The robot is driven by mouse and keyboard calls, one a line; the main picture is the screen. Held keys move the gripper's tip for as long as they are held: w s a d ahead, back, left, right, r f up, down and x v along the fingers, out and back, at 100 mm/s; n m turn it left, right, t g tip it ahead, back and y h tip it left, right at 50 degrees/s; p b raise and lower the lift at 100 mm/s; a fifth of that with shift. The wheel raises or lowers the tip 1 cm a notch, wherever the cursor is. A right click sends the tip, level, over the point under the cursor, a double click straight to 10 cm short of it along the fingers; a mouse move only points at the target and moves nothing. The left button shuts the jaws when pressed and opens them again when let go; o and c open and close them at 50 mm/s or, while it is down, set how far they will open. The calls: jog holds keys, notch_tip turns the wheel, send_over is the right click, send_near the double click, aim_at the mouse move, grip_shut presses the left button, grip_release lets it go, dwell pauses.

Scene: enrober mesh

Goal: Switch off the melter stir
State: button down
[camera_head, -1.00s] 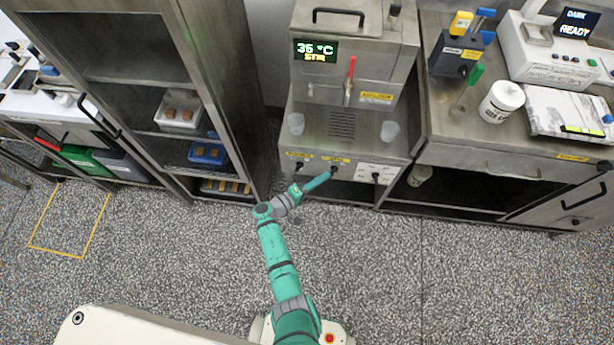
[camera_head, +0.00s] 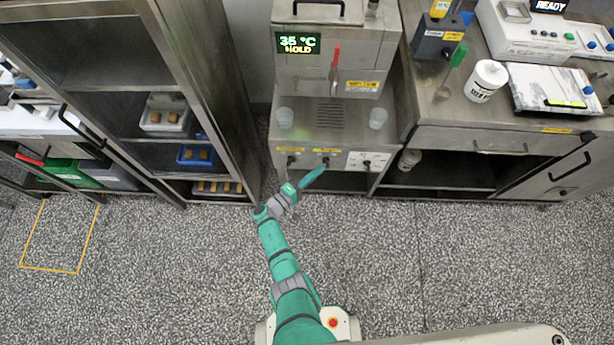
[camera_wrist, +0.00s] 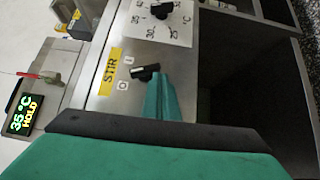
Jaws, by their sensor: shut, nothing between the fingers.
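The melter (camera_head: 330,95) stands at the top centre of the head view. Its display (camera_head: 298,43) reads 35 °C HOLD, and the same display shows in the wrist view (camera_wrist: 25,115). The black stir knob (camera_wrist: 145,72) sits beside a yellow STIR label (camera_wrist: 111,71) and I and O marks. The same knob is small in the head view (camera_head: 326,161). My gripper (camera_wrist: 158,84) is shut and empty, its tip close to the knob. Whether it touches the knob I cannot tell. In the head view my gripper (camera_head: 321,170) is at the melter's front panel.
A temperature dial (camera_wrist: 161,12) is beside the stir knob. A shelf cabinet (camera_head: 165,60) is at the left and a bench (camera_head: 450,110) at the right. The speckled floor (camera_head: 440,260) in front is clear.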

jog(key=s+a+f, duration=0.4)
jog(key=s+a, duration=0.2)
jog(key=a, duration=0.4)
jog(key=shift+a+f, duration=0.15)
jog(key=shift+a, duration=0.2)
dwell(0.4)
